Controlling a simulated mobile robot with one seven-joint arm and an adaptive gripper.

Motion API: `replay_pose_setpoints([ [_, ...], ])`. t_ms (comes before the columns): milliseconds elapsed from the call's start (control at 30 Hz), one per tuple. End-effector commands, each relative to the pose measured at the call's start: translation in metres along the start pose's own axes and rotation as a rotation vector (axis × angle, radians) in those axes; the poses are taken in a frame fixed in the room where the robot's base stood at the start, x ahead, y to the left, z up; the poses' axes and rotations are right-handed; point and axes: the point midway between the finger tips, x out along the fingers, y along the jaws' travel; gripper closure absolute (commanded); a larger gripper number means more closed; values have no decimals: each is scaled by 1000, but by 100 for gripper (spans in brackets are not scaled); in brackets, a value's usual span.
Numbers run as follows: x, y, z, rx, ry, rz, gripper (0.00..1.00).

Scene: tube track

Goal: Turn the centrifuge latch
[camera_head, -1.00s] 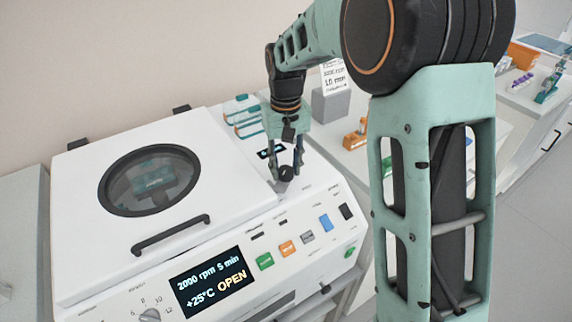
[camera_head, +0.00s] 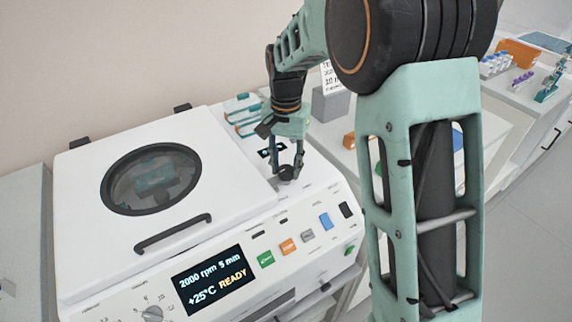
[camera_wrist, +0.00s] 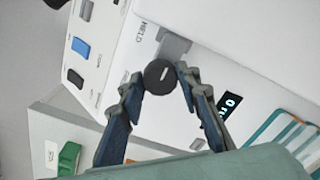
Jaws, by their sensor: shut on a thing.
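The white centrifuge (camera_head: 82,220) stands at the left with its lid (camera_head: 215,160) down. Its screen (camera_head: 208,280) reads 2000 rpm, 5 min, +25°C, READY. The latch is a round black knob (camera_wrist: 159,77) on the top, right of the lid, with a pale mark across it in the wrist view; it also shows in the head view (camera_head: 287,173). My gripper (camera_head: 287,170) points down at the knob. In the wrist view its two fingers (camera_wrist: 158,82) are shut on the knob, one on each side. A grey plate beside the knob reaches toward the lid.
The lid's black handle (camera_head: 173,233) stands out at its front. Coloured buttons (camera_head: 289,247) line the front panel near the knob. A grey block (camera_head: 333,103) and an orange item (camera_head: 349,141) are on the bench behind and right of the centrifuge.

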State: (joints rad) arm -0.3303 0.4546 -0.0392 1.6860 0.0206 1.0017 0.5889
Motion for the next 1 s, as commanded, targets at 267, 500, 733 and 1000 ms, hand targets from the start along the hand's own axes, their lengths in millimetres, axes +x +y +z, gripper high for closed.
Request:
replay_pose_setpoints([
  [267, -1, -1, -1, 17, 3, -2, 93],
  [500, -1, 0, -1, 16, 3, -2, 67],
  [733, 0, 0, -1, 15, 2, -1, 51],
  [1000, -6, 0, -1, 14, 2, -1, 51],
])
